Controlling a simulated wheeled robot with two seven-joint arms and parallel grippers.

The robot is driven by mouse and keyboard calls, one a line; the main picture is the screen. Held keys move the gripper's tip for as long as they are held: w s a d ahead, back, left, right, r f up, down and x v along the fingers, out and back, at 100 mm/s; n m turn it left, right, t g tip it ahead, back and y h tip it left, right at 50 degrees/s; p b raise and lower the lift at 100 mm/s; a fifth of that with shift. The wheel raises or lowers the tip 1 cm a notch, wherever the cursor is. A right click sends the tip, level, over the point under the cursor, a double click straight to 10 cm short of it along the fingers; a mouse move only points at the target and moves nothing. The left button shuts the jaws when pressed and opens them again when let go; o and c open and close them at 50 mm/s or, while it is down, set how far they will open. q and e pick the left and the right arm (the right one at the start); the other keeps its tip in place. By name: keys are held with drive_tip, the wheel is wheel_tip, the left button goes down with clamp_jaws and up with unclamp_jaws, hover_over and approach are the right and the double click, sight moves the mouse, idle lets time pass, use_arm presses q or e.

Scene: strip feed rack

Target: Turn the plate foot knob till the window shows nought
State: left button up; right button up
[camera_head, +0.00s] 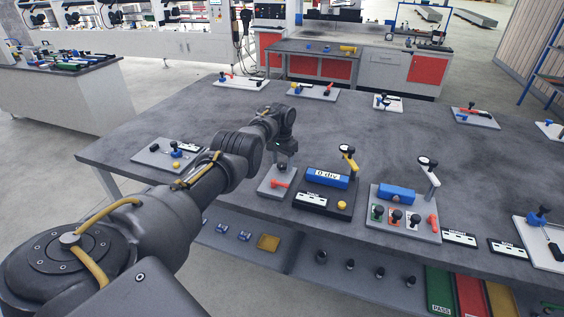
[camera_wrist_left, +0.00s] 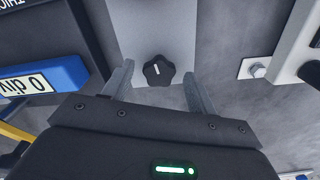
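The black star-shaped knob (camera_wrist_left: 158,71) with a white pointer line sits on a light grey plate (camera_wrist_left: 160,27); in the head view the knob (camera_head: 281,167) stands at the plate's back. My left gripper (camera_wrist_left: 157,76) is open, its fingers either side of the knob with a gap on both sides; whether they touch nothing else cannot be told. In the head view my left gripper (camera_head: 286,149) is just above the knob. The window (camera_head: 328,175) on the blue block reads "0 div"; it shows upside down in the left wrist view (camera_wrist_left: 22,86). My right gripper is not in view.
Another station (camera_head: 405,213) is further right. The table behind is mostly clear.

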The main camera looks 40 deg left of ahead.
sight(282, 164)
use_arm(q)
wheel_tip(282, 164, up, 6)
drive_tip(key=shift+f+p, duration=0.1)
drive_tip(key=shift+p, duration=0.85)
drive_tip(key=shift+r+b, duration=0.3)
drive_tip(key=shift+r, duration=2.2)
drive_tip(key=shift+s+f, duration=0.1)
